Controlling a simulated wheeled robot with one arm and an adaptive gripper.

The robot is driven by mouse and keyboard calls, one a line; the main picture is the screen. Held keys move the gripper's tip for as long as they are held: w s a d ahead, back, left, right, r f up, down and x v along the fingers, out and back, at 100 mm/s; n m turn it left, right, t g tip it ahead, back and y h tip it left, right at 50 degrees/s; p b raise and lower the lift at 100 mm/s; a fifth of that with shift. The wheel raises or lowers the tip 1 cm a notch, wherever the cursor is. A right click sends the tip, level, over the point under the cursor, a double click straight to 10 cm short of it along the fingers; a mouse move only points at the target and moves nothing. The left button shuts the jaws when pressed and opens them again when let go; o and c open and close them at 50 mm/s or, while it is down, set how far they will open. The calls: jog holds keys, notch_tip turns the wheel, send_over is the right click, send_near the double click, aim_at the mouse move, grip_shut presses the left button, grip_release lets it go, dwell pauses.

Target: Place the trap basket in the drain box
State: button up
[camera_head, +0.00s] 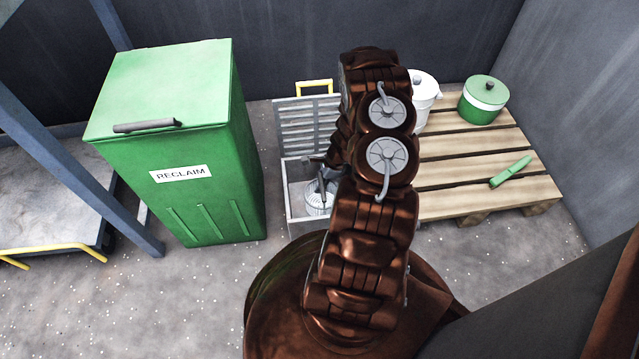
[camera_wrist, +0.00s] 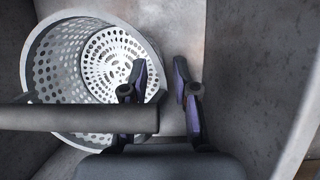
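The trap basket (camera_head: 317,205) is a pale perforated metal basket inside the open grey drain box (camera_head: 303,226), left of my arm in the head view. In the wrist view the basket (camera_wrist: 68,60) sits tilted between the grey walls of the drain box (camera_wrist: 262,70). My gripper (camera_head: 322,180) reaches down into the box. In the wrist view its two dark fingers (camera_wrist: 164,88) are apart, one over the basket's inside and one beyond its right rim. A grey bar crosses in front of the basket; I see nothing clamped between the fingers. My arm hides part of the box.
A slatted lid (camera_head: 305,128) with a yellow handle stands up behind the box. A green RECLAIM bin (camera_head: 215,130) stands close left. A wooden pallet (camera_head: 440,205) at right holds a white pot (camera_head: 424,95), a green pot (camera_head: 482,102) and a green tool (camera_head: 510,171).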

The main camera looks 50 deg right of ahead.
dwell(0.3)
jog(key=p+v, duration=0.4)
jog(key=v, duration=0.8)
jog(key=w+a+r+n+g, duration=0.15)
jog(key=a+r+n, duration=0.45)
jog(key=a+r, duration=0.6)
jog(key=a+r+n+g, duration=0.2)
jog(key=a+r+n, duration=0.5)
jog(key=a+r, duration=0.5)
jog(key=s+a+r+n+h, duration=0.1)
jog(key=s+a+r+n, duration=0.2)
jog(key=s, duration=0.4)
jog(key=s+a+r+n+g+h, duration=0.1)
jog(key=s+a+r+n, duration=0.2)
jog(key=s+r+n, duration=0.2)
jog(key=s+a+r+n+g+h, duration=0.1)
jog(key=s+a+r+n, duration=0.2)
jog(key=s+r, duration=0.4)
jog(key=shift+s+a+n+h, duration=0.4)
jog(key=shift+s+n, duration=0.4)
jog(key=shift+s, duration=0.4)
